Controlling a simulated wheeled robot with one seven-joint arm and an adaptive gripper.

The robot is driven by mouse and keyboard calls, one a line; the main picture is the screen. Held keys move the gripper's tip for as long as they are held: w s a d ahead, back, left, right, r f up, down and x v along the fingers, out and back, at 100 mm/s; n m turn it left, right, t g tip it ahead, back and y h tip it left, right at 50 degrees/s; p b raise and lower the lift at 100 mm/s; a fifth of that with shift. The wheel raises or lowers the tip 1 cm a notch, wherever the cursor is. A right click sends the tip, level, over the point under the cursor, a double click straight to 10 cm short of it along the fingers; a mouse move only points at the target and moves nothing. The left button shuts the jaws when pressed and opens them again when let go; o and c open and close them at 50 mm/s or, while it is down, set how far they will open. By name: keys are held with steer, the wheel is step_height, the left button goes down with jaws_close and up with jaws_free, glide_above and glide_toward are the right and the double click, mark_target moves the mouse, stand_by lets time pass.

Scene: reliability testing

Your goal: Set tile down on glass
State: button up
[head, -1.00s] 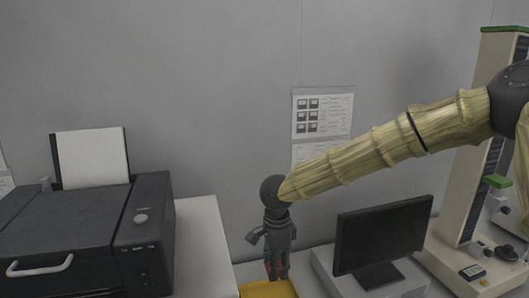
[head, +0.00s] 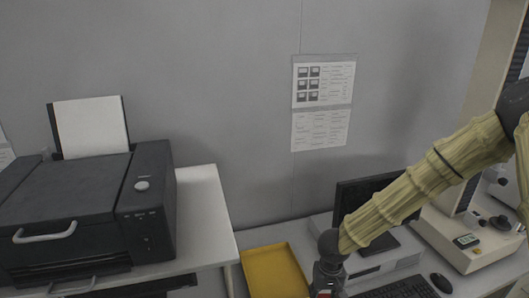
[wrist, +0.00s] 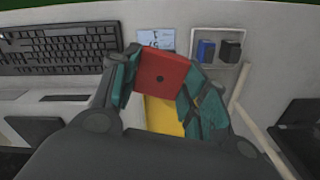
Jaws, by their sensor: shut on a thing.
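My gripper (wrist: 160,90) is shut on a red tile (wrist: 161,76), a flat square piece with a small dark hole near its middle. Its teal-padded fingers press on the tile's left and right sides. In the head view, my gripper (head: 328,284) is at the bottom edge, right of the yellow tray, and its fingertips are cut off. I cannot make out the glass for certain. A small pale-blue item (wrist: 155,36) lies just beyond the tile in the wrist view, partly covered by it.
A yellow tray (head: 272,270) lies left of my gripper. A printer (head: 85,215) stands at the left. A monitor (head: 350,197) and keyboard (head: 400,289) are at the right. A white holder (wrist: 218,52) with blue and black blocks stands beyond the tile.

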step_height(320, 180, down, 14)
steer(key=b, duration=1.3)
steer(key=shift+s+d+r, duration=0.1)
steer(key=shift+s+r, duration=0.05)
steer(key=shift+r, duration=0.05)
steer(key=shift+d, duration=0.1)
